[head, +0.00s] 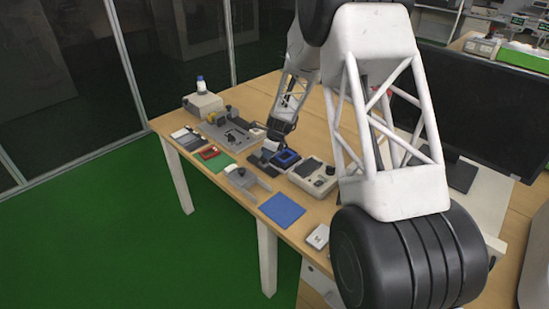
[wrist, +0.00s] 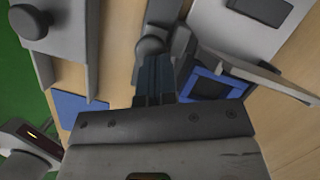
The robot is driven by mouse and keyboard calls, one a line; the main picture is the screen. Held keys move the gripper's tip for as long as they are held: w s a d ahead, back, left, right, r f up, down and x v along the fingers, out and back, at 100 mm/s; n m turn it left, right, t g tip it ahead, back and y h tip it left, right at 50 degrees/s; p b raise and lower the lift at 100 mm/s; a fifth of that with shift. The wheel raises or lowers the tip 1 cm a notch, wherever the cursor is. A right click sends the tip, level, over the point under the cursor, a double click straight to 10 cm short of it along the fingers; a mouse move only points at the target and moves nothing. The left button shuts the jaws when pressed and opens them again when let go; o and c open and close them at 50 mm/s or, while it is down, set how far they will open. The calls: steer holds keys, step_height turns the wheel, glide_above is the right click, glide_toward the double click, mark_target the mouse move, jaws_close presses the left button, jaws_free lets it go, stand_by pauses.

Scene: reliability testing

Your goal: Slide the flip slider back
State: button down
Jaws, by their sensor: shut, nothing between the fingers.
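My gripper (head: 277,135) hangs over the far part of the table in the head view, just above the items around the blue frame. In the wrist view its dark fingers (wrist: 155,80) are together, with a grey rounded part (wrist: 150,48) just beyond their tips; whether they touch it I cannot tell. A blue square frame (wrist: 207,86) with a dark centre lies right of the fingers, and it also shows in the head view (head: 286,158). A thin grey flap (wrist: 258,75) stands beside it. I cannot tell for sure which part is the flip slider.
A grey bracket with a dark round knob (wrist: 30,20) stands to the left in the wrist view. A pale box (head: 315,176) is right of the blue frame. A blue sheet (head: 282,210) lies near the front edge. A monitor (head: 480,105) stands at right.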

steer(key=w+a, duration=0.3)
steer(key=shift+w+a, duration=0.1)
stand_by(0.3)
steer(key=shift+d, duration=0.45)
steer(key=shift+s+d+r, duration=0.15)
steer(key=shift+s+d, duration=0.15)
steer(key=shift+d, duration=0.35)
steer(key=shift+s+d+r, duration=0.15)
steer(key=shift+s+d, duration=0.1)
steer(key=shift+d, duration=0.35)
steer(key=v, duration=1)
steer(key=c, duration=1.8)
jaws_free()
steer(key=shift+d, duration=0.15)
steer(key=shift+c, duration=0.2)
steer(key=o, duration=0.5)
steer(key=shift+a, duration=0.3)
steer(key=o, duration=0.6)
steer(key=a+f+n+h, duration=0.1)
steer(key=a, duration=0.1)
steer(key=w+a+f+n+h, duration=0.1)
steer(key=a, duration=0.2)
steer(key=w+a+f+n+g+h, duration=0.1)
steer(key=a, duration=0.2)
steer(key=shift+f+n, duration=0.3)
steer(key=shift+f, duration=0.05)
steer(key=shift+c, duration=0.2)
